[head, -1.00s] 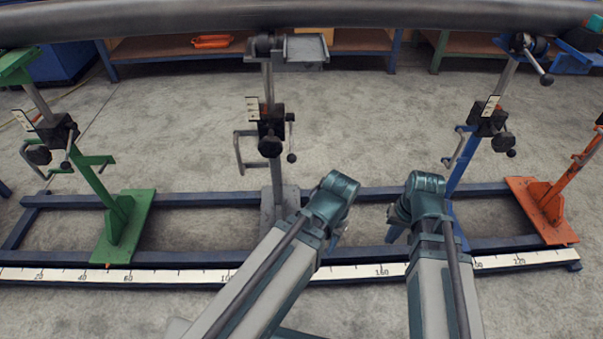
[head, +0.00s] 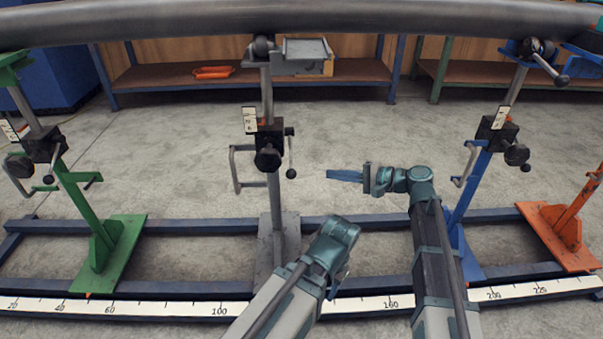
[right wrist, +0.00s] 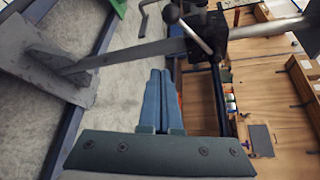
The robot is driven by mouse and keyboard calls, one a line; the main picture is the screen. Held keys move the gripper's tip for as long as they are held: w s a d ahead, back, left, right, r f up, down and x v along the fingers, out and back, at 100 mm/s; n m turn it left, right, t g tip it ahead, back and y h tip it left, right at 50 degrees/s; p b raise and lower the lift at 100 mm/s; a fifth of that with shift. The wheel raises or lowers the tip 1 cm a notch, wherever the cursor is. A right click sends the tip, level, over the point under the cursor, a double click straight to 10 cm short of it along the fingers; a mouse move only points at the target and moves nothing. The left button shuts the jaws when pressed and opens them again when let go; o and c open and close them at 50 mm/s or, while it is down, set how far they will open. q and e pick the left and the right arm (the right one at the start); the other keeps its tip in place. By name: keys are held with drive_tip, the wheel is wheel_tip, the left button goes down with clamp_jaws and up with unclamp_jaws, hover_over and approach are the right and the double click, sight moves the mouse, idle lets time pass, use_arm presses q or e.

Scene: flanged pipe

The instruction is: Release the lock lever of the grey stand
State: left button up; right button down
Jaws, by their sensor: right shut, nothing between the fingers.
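The grey stand (head: 269,195) is upright in the middle of the head view, under the dark pipe (head: 180,24). Its lock lever (head: 291,155) hangs down on the right of the black clamp block and ends in a black ball. My right gripper (head: 329,175) is shut and empty, pointing left, to the right of the ball and apart from it. In the right wrist view the shut fingers (right wrist: 160,72) point toward the lever (right wrist: 192,32), whose ball is just beyond the tips. My left gripper (head: 341,282) is mostly hidden behind its own wrist, low in front of the stand.
A bent grey handle (head: 236,170) sticks out left of the clamp. Green (head: 92,210), blue (head: 477,190) and orange (head: 565,228) stands are on the blue rails. A white ruler (head: 185,308) runs along the front rail. The floor behind the right gripper is clear.

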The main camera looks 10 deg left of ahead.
sight(291, 154)
drive_tip(key=shift+w+a+r, duration=0.15)
drive_tip(key=shift+w+r, duration=0.05)
drive_tip(key=shift+r, duration=0.1)
drive_tip(key=b+x, duration=0.2)
drive_tip(key=x, duration=0.8)
drive_tip(key=shift+s+r+p, duration=0.3)
drive_tip(key=shift+s, duration=0.35)
drive_tip(key=shift+s+r+p, duration=0.25)
drive_tip(key=shift+s+r, duration=0.05)
drive_tip(key=shift+s, duration=0.3)
drive_tip(key=shift+s+r+p, duration=0.3)
drive_tip(key=shift+s+r, duration=0.05)
drive_tip(key=shift+s, duration=0.3)
